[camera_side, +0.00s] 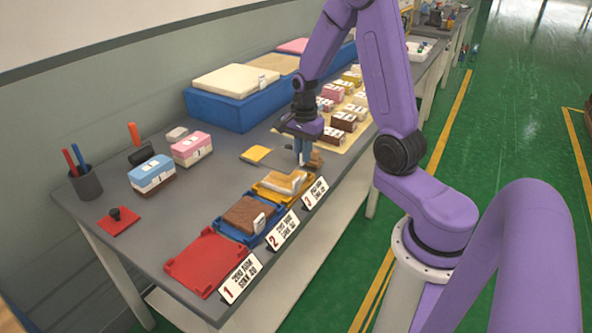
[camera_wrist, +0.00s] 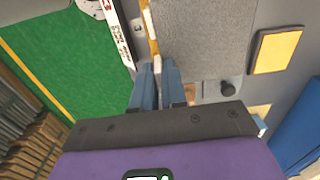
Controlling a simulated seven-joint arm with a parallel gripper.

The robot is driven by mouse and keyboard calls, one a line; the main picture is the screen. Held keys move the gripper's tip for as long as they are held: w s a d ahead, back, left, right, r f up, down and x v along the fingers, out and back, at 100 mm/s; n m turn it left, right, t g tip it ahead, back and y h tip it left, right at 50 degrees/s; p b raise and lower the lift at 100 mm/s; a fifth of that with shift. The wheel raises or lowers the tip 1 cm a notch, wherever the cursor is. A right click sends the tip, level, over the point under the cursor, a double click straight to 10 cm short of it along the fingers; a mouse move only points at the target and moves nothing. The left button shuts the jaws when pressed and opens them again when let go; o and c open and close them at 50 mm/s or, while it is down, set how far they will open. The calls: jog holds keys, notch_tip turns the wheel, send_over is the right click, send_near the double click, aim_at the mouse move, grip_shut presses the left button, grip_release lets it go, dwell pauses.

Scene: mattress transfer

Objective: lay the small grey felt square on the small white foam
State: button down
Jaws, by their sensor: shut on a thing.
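My gripper (camera_side: 301,160) is low over the table behind the yellow tray. In the wrist view its blue fingers (camera_wrist: 160,66) are closed together at the edge of a grey speckled felt square (camera_wrist: 205,40), gripping it. The felt is hard to make out in the side view. A pale block with a tan top (camera_side: 284,182), which seems to be the small white foam, sits in the yellow tray (camera_side: 262,189) by sign 3. In the wrist view the felt hides most of that tray, and only a white and orange strip shows.
A blue tray (camera_side: 221,226) holds a brown block; a red tray (camera_side: 205,262) is empty. Number signs (camera_side: 314,193) line the front edge. A blue base (camera_side: 230,110) stands behind.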

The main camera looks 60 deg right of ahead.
jog(key=shift+f, duration=2.55)
jog(key=shift+f, duration=0.1)
jog(key=c, duration=1.2)
grip_release()
jog(key=shift+o, duration=0.2)
